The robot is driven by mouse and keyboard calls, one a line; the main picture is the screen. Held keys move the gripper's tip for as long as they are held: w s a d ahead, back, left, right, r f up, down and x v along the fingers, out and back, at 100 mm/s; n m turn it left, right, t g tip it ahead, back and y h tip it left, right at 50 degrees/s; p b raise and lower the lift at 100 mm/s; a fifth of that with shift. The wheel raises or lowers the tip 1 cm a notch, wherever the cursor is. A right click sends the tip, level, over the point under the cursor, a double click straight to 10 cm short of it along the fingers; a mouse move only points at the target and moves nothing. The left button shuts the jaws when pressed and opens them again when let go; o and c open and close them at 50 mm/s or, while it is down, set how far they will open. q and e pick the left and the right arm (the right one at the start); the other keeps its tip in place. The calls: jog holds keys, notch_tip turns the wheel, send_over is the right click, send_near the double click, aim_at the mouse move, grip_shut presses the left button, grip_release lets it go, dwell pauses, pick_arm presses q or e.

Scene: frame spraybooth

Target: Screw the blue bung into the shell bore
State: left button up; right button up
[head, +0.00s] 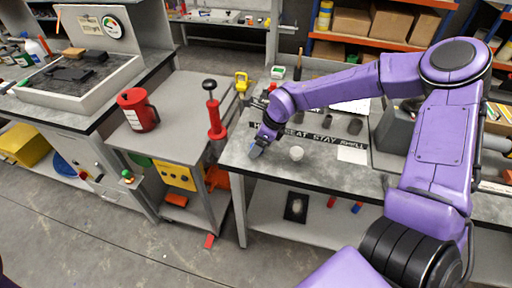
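My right arm reaches in from the right, and its gripper (257,149) is low over the left end of the grey workbench (262,177). Its fingers are small and grey-blue here, so I cannot tell whether they are open or hold something. A small whitish round piece (296,153) sits on the bench just right of the gripper, apart from it. I cannot make out a bore in it. No blue bung can be told for sure on the bench top. My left gripper is not in view.
A black lettered strip (352,143), a white sheet (352,154) and dark cylinders (355,126) lie on the bench. Small red (332,202) and blue (357,207) pieces are on its lower shelf. A grey cart (175,100) with a red canister (137,110) stands left.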

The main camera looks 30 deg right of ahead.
jog(key=shift+s, duration=0.3)
jog(key=shift+w+f, duration=0.15)
jog(key=c, duration=0.9)
jog(key=shift+c, duration=1.2)
